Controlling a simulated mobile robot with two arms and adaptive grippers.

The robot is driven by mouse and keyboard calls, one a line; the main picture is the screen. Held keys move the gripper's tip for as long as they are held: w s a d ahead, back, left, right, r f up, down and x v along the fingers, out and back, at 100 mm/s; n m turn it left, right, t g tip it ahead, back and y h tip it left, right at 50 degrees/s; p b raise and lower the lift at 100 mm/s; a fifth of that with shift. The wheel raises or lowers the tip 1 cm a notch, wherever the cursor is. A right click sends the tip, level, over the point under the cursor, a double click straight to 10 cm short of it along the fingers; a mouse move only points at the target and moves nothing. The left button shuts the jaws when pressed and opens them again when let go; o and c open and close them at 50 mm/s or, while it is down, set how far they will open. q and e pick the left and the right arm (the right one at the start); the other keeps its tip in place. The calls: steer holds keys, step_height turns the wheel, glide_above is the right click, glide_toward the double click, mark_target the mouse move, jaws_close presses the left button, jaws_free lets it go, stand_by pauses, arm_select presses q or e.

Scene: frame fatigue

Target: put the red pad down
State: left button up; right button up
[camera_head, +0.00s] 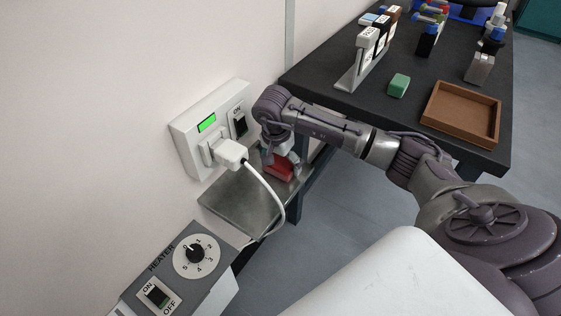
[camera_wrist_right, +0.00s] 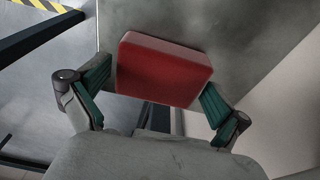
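The red pad (camera_head: 281,168) is at my right gripper (camera_head: 279,156), low over the grey metal plate (camera_head: 240,208) beside the wall. In the right wrist view the red pad (camera_wrist_right: 165,70) sits between the two green-lined fingers, which appear to touch its opposite sides. The grey plate's surface (camera_wrist_right: 225,30) lies beyond the pad. I cannot tell whether the pad touches the plate or is slightly above it. My right arm hides part of the gripper in the head view. My left gripper is not in view.
A wall socket box (camera_head: 185,125) with a plugged-in white plug (camera_head: 230,153) has its cord hanging beside the plate. A heater control box (camera_head: 175,270) stands in front. The black table (camera_head: 440,95) holds a green block (camera_head: 399,85) and a brown tray (camera_head: 430,112).

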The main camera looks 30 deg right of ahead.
mark_target(277, 166)
steer(key=shift+r, duration=0.1)
steer(key=shift+r, duration=0.35)
arm_select(q)
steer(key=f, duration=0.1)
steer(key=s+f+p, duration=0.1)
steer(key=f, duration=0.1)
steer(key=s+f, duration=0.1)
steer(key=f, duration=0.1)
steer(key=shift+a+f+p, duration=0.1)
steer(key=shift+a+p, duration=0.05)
steer(key=shift+p, duration=0.15)
arm_select(e)
step_height(277, 166, up, 11)
steer(key=a, duration=0.1)
steer(key=shift+s+a, duration=0.35)
steer(key=shift+r, duration=0.1)
